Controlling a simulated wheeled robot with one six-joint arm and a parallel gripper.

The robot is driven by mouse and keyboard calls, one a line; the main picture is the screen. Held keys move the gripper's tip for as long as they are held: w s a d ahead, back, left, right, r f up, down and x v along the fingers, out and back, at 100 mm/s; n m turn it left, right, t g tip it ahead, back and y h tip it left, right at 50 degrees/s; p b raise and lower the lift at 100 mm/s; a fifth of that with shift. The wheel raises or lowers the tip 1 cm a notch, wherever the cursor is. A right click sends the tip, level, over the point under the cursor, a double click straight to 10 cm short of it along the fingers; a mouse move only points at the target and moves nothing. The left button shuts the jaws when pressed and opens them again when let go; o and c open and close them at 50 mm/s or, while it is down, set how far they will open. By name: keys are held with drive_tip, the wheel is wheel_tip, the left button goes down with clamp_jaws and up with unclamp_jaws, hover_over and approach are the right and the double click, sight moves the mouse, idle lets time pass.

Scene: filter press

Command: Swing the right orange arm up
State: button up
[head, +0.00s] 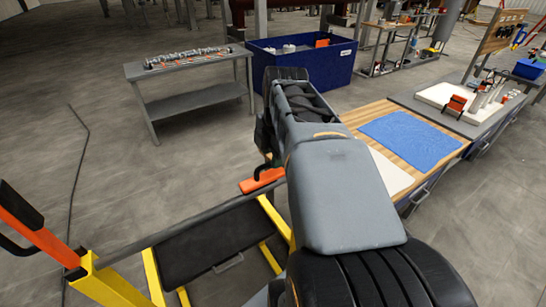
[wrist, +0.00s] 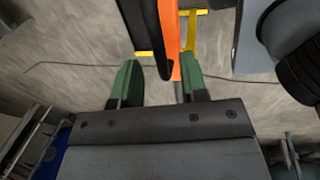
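The right orange arm (head: 262,181) shows as a short, low piece at the right end of the grey bar (head: 190,218), partly hidden behind my own arm. In the wrist view the orange arm (wrist: 174,45), with a black part along its left side, reaches down between my gripper's (wrist: 158,72) green fingers. The fingers stand apart. The orange arm lies close to the right finger, with a gap to the left finger; contact is unclear. The other orange arm (head: 35,230), with a black grip, slants upward at the far left on the yellow frame (head: 105,283).
A black padded board (head: 210,240) lies within the yellow frame. A grey bench (head: 190,85) and a blue bin (head: 310,65) stand behind. A wooden worktable (head: 385,112) with a blue mat (head: 410,138) is at right. The floor at left is clear except for a dark cable.

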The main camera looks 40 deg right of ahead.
drive_tip(key=shift+w+f, duration=0.15)
drive_tip(key=shift+f, duration=0.8)
clamp_jaws()
